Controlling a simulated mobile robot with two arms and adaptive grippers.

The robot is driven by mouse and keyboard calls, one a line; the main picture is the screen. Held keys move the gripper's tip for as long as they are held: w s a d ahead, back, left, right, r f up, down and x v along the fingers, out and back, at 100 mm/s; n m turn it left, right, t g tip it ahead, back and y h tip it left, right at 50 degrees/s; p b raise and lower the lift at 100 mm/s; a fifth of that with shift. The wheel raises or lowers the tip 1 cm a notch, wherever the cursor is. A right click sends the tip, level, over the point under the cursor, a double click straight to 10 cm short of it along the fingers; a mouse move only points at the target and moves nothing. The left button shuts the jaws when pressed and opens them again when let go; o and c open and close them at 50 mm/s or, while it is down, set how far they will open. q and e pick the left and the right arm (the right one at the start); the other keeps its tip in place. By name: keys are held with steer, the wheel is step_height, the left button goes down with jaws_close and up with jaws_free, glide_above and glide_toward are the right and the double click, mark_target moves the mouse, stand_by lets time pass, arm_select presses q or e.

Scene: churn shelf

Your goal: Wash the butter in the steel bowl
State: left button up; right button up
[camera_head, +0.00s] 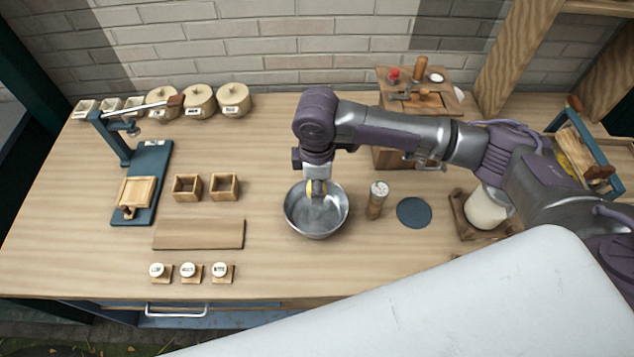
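The steel bowl (328,222) stands upright near the middle of the wooden counter. My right arm reaches in from the right, and its gripper (316,190) points down over the back part of the bowl, inside its rim as seen from above. A small yellow lump, which looks like the butter (316,187), shows between the fingers. The fingers are small and partly hidden, so their exact grip on it is hard to make out. The rest of the bowl's inside looks grey. My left gripper is out of view.
A wooden shaker (376,201) and a dark round mat (414,212) sit right of the bowl. Two square wooden boxes (224,187), a board (198,235) and a blue press stand (150,180) are left. A white jar (487,208) stands right. Counter in front of the bowl is clear.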

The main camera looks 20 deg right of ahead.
mark_target(317, 215)
steer(key=shift+f+b, duration=0.7)
steer(key=shift+f, duration=0.1)
step_height(317, 215, down, 2)
steer(key=b, duration=0.3)
steer(key=shift+f, duration=1.15)
steer(key=shift+f+b, duration=0.7)
steer(key=shift+f, duration=1.5)
steer(key=shift+a+p, duration=0.15)
steer(key=shift+p, duration=0.15)
steer(key=shift+a, duration=0.15)
steer(key=shift+p, duration=0.35)
steer(key=shift+d+p, duration=0.3)
steer(key=shift+p, duration=0.15)
